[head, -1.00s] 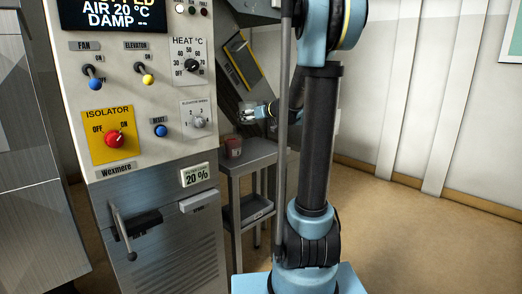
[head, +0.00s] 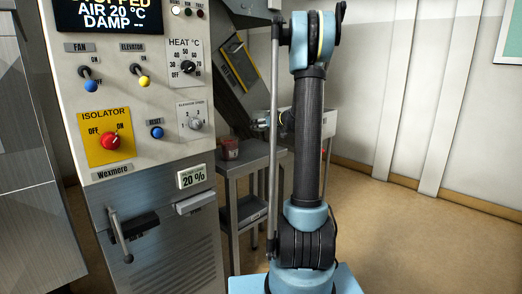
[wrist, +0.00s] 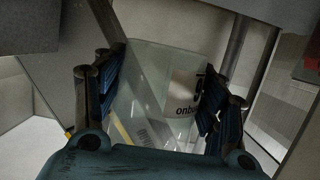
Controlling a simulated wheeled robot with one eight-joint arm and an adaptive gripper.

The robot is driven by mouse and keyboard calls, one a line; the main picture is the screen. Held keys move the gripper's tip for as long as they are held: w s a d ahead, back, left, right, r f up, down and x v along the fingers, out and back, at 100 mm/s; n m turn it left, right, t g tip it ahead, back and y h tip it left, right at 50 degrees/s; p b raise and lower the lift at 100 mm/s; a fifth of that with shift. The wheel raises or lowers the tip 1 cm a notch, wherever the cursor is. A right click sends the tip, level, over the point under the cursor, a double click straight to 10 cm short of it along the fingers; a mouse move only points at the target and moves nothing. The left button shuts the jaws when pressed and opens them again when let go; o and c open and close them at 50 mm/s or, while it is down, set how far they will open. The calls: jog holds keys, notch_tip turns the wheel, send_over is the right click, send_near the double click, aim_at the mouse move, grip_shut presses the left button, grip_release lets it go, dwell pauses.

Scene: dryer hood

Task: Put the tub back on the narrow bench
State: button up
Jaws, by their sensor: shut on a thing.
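In the wrist view my gripper (wrist: 160,98) is shut on the tub (wrist: 150,75), a clear, see-through container with a white label, held between the two dark blue finger pads. In the head view my gripper (head: 264,122) is small, in the air beside the dark sloping chute, partly hidden behind my own arm. The tub is hard to make out there. The narrow bench (head: 262,154) is a grey metal stand with a lower shelf, right of the machine. My gripper appears above the level of its top. My arm hides the bench's right part.
A small reddish container (head: 230,149) stands on the bench top, towards its left. The control cabinet (head: 150,160) with its switches and door handle is close on the left. The floor (head: 400,240) at the right is clear.

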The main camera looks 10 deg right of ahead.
aim_at(260, 147)
jog(key=shift+f, duration=4.9)
jog(key=o, duration=1.3)
jog(key=shift+o, duration=0.2)
